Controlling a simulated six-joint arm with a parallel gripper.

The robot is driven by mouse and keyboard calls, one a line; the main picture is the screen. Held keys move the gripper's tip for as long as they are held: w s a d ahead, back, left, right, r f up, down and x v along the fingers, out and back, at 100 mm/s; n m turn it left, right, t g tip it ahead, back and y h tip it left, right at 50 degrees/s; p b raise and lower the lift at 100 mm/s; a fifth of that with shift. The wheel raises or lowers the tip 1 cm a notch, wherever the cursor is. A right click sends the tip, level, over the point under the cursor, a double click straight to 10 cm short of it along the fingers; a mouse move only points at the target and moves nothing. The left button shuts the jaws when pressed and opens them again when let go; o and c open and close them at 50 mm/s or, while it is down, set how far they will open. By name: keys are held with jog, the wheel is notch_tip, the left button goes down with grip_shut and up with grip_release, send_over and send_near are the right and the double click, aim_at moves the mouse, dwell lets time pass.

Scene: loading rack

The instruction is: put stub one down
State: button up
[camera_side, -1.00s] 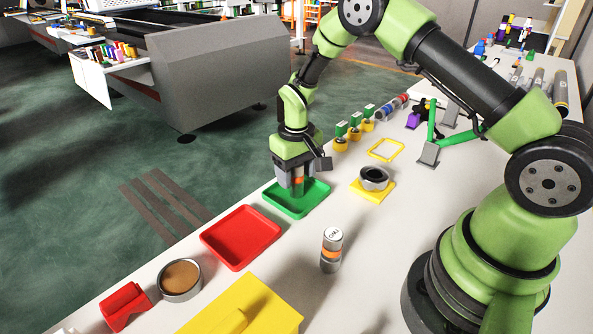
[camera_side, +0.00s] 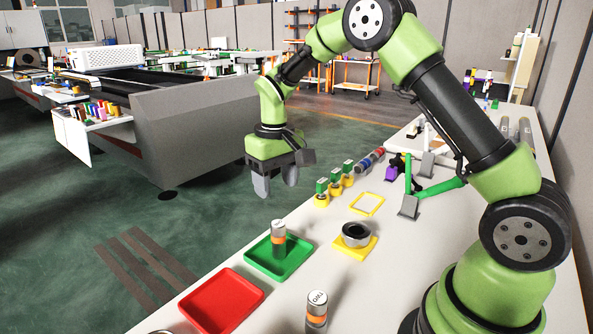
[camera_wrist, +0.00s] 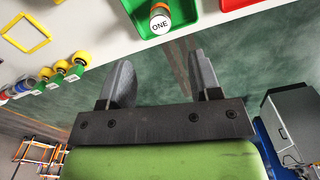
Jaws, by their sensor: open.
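Stub one is a grey cylinder with an orange band (camera_side: 278,240). It stands upright in the green tray (camera_side: 262,264). In the wrist view its top, marked ONE (camera_wrist: 160,25), faces the camera, inside the green tray (camera_wrist: 184,12). My gripper (camera_side: 275,190) is open and empty, above and behind the tray, clear of the stub. In the wrist view its two fingers (camera_wrist: 160,80) stand apart with nothing between them. A second stub marked TWO (camera_side: 317,310) stands on the white table, partly cut off by the lower edge of the side view.
A red tray (camera_side: 221,302) lies in front of the green one. A yellow base with a dark ring (camera_side: 355,236) is to the right. A yellow frame (camera_side: 367,204) and several green-topped yellow pieces (camera_side: 335,186) lie farther back. The table edge is just left of the trays.

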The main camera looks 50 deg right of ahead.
jog(key=s+a+r+m+t+y, duration=0.1)
jog(key=s+a+r+t, duration=0.15)
jog(key=s+r, duration=0.5)
jog(key=s+a+r+t, duration=0.2)
jog(key=s+a+r, duration=0.1)
jog(key=s+r, duration=0.4)
jog(key=s+a+t+y, duration=0.1)
jog(key=s+t, duration=0.1)
jog(key=s, duration=0.5)
jog(key=shift+s+r+m+t, duration=0.15)
jog(key=shift+s+m+t, duration=0.2)
jog(key=shift+m, duration=0.05)
